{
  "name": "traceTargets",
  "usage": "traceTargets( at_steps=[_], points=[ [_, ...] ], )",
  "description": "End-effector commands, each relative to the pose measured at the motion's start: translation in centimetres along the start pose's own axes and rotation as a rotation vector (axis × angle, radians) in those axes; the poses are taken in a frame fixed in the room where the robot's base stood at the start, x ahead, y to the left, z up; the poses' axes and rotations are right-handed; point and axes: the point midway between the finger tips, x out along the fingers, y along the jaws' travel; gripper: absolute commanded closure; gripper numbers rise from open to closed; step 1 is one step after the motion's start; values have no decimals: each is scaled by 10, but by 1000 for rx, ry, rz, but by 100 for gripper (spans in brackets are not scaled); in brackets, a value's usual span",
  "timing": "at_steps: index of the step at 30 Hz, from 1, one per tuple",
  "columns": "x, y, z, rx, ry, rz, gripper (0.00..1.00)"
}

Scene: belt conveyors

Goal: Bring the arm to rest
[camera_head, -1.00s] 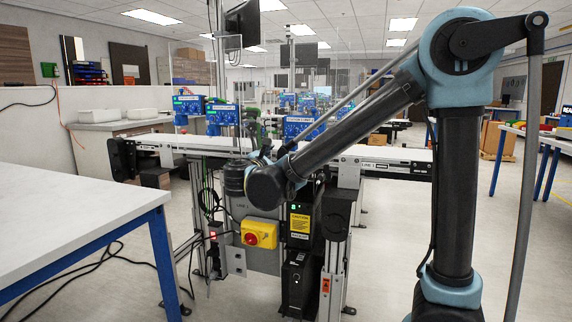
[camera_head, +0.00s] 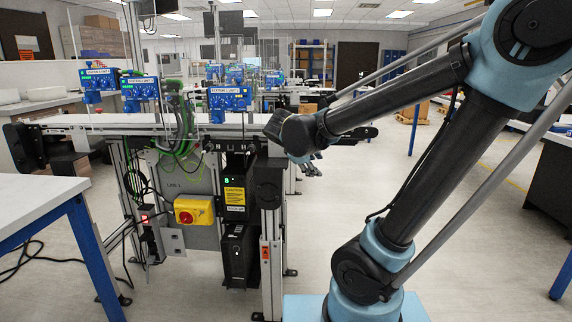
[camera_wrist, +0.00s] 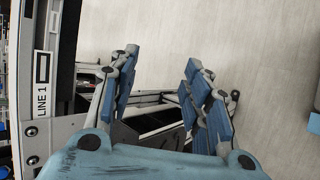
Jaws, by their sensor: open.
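My gripper (camera_wrist: 160,100) shows in the wrist view with its two blue-padded fingers spread apart and nothing between them. In the head view my gripper (camera_head: 312,165) is partly hidden behind my wrist, at the right end of the conveyor. My arm is bent, reaching from the lower right up and then back left to the wrist. The conveyor (camera_head: 150,127) runs across the left half of the head view. Its side rail, marked LINE 1 (camera_wrist: 41,97), stands left of my gripper in the wrist view.
A yellow box with a red button (camera_head: 194,211) and a black cabinet (camera_head: 238,255) sit under the conveyor. A white table with blue legs (camera_head: 85,245) stands at the left. Open floor (camera_head: 480,215) lies to the right of my arm.

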Motion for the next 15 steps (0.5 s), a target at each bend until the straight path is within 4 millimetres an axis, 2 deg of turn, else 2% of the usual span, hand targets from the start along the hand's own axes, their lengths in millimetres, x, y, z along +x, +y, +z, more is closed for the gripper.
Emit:
traceTargets(
  at_steps=[1, 6, 15],
  points=[
    [7, -11, 18, 57, -9, -43, 56],
    [22, -51, 60, 254, -25, -185, 56],
    [29, -128, 110, 625, -56, -414, 56]
  ],
)
